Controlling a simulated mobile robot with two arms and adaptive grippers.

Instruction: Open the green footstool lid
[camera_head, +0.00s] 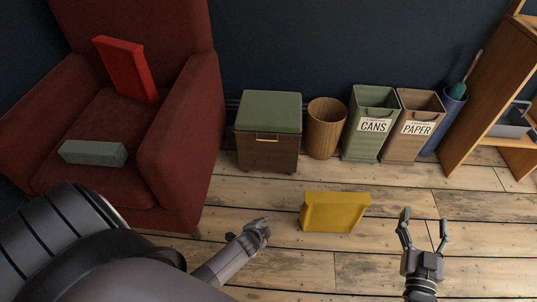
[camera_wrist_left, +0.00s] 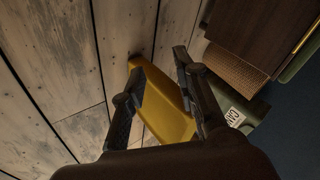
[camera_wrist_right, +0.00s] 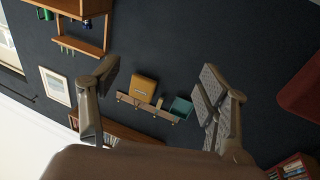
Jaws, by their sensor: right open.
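The footstool has a green padded lid (camera_head: 270,110) on a dark brown wooden body (camera_head: 265,155), with a brass handle (camera_head: 267,139) at the front. The lid lies shut. In the left wrist view the brown body (camera_wrist_left: 248,30) shows at the top right. My left gripper (camera_head: 262,228) is in front of the footstool, lower and apart from it. In the left wrist view (camera_wrist_left: 162,78) its fingers are apart and empty, with the yellow object beyond. My right gripper (camera_head: 423,228) is open and empty, to the right of the yellow object. Its wrist view shows only wall and furniture, no footstool.
A yellow block-like object (camera_head: 336,212) lies on the floor between my grippers. A red armchair (camera_head: 180,140) stands left of the footstool. A wicker basket (camera_head: 325,128), cans bin (camera_head: 366,145) and paper bin (camera_head: 405,145) stand to its right. Floor before the footstool is clear.

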